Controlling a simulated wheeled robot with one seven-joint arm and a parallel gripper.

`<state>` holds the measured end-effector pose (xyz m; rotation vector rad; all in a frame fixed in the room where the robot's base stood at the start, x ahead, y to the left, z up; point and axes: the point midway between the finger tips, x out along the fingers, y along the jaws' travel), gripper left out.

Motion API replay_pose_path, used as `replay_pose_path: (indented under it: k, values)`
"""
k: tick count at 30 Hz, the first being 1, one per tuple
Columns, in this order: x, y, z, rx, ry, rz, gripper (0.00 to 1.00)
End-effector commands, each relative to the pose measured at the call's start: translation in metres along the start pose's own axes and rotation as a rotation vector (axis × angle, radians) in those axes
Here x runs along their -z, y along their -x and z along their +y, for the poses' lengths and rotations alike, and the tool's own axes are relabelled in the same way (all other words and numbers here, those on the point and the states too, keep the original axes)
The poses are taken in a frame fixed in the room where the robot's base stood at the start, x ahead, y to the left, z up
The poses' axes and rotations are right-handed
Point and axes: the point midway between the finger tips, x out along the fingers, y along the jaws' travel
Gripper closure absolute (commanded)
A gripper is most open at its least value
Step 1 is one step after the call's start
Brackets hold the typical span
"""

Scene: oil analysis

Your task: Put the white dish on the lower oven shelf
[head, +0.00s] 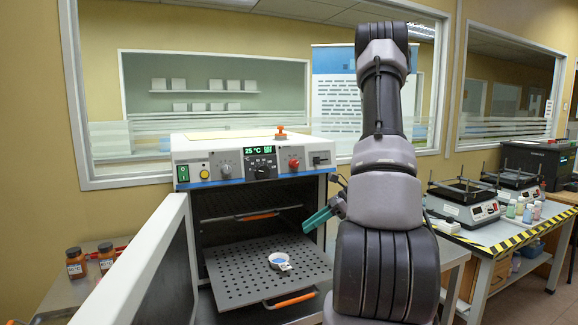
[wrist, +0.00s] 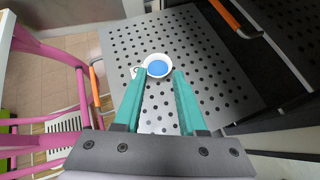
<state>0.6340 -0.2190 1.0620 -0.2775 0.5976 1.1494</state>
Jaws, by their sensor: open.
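The white dish (head: 279,261) with blue inside sits on the perforated lower shelf (head: 240,283) of the open oven (head: 250,160). The shelf is pulled out part way. In the wrist view the dish (wrist: 156,66) lies just beyond and between the fingertips of my gripper (wrist: 153,72), with its small handle toward the left. My gripper (head: 318,221) has teal fingers, spread apart and empty. In the head view it is at the right side of the oven opening, above the shelf and apart from the dish.
The oven door (head: 150,265) stands open at the left. An upper shelf with an orange handle (head: 258,216) is inside the oven. Brown bottles (head: 76,263) stand at far left.

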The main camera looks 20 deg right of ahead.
Motion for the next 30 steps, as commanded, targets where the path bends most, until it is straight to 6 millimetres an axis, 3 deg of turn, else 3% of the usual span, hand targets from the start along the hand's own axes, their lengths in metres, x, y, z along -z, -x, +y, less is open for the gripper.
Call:
replay_pose_path:
  k: [1,6,15,24,30]
  values:
    - [-0.025,0.002,0.008,-0.017,0.094,0.044,0.59]
    - [-0.092,0.009,0.048,-0.083,0.422,0.211,0.59]
    - [-0.179,0.028,0.129,-0.135,1.011,0.484,0.59]
    - [-0.230,0.056,0.206,-0.091,1.570,0.727,0.59]
    - [-0.244,0.071,0.233,-0.040,1.781,0.821,0.59]
